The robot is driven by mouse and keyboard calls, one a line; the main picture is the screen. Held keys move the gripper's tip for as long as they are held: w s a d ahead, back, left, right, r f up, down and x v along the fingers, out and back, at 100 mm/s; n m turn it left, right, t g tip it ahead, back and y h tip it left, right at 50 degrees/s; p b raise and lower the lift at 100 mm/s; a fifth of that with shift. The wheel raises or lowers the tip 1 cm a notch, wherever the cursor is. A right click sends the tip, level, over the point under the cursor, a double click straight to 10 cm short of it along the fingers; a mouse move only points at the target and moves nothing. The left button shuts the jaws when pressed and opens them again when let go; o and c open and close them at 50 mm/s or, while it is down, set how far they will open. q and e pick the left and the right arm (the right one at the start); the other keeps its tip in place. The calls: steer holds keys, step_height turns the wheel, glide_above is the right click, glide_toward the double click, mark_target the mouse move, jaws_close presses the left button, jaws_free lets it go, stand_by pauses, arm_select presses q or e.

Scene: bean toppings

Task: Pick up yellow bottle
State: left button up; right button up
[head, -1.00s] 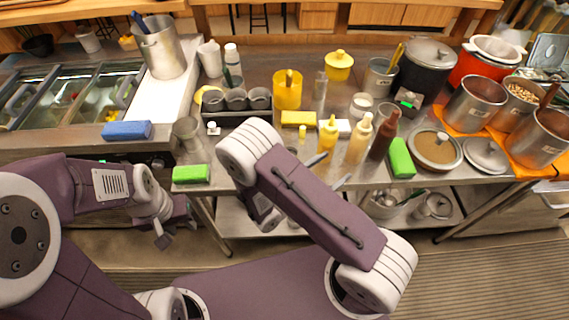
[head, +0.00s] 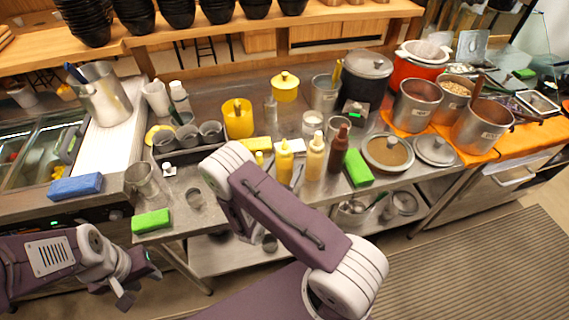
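The yellow bottle (head: 284,163) stands upright near the front edge of the steel counter, with a cream bottle (head: 315,158) and a dark red bottle (head: 338,152) to its right. My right forearm crosses in front of the counter, just left of and below the yellow bottle. My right gripper is mostly hidden behind that arm; a grey finger-like part shows close to the bottle's lower right side, and I cannot tell whether it touches. My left gripper (head: 140,284) is low at the left, in front of the counter, with its fingers apart and empty.
A green sponge (head: 151,221) lies at the front left counter edge, another (head: 358,168) right of the bottles. A yellow block (head: 255,144) lies behind the yellow bottle. Open floor (head: 480,260) lies front right.

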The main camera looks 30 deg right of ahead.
mark_target(283, 147)
steer(key=c, duration=1)
steer(key=shift+w, duration=0.1)
step_height(283, 147, up, 10)
steer(key=shift+r+p, duration=0.1)
steer(key=shift+p, duration=0.2)
steer(key=shift+o, duration=0.9)
